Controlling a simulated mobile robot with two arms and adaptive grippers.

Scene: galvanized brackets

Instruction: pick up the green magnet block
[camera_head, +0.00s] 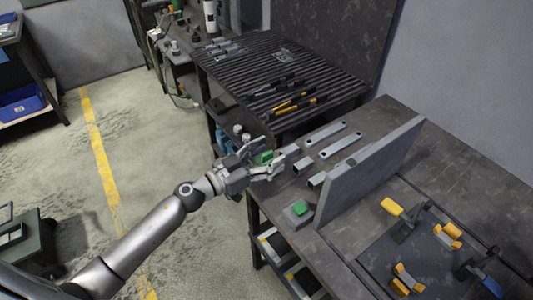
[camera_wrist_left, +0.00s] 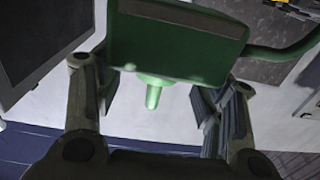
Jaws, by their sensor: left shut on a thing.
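The green magnet block (camera_head: 263,157) is between the fingers of my left gripper (camera_head: 270,164), out at the left edge of the dark workbench. In the left wrist view the green block (camera_wrist_left: 178,47) fills the top middle, with a dark strip on its face and a light green knob below. My left gripper (camera_wrist_left: 158,105) shows there with a finger on each side, shut on the block. Finger contact is partly hidden behind the block. My right gripper is not in view.
A grey upright plate (camera_head: 372,172) stands on the workbench (camera_head: 440,150). Beside it are a grey block with a green top (camera_head: 299,209) and several metal bars (camera_head: 325,133). A slatted table (camera_head: 285,75) with tools stands behind. Yellow-handled clamps (camera_head: 400,212) lie right. The floor at left is mostly clear.

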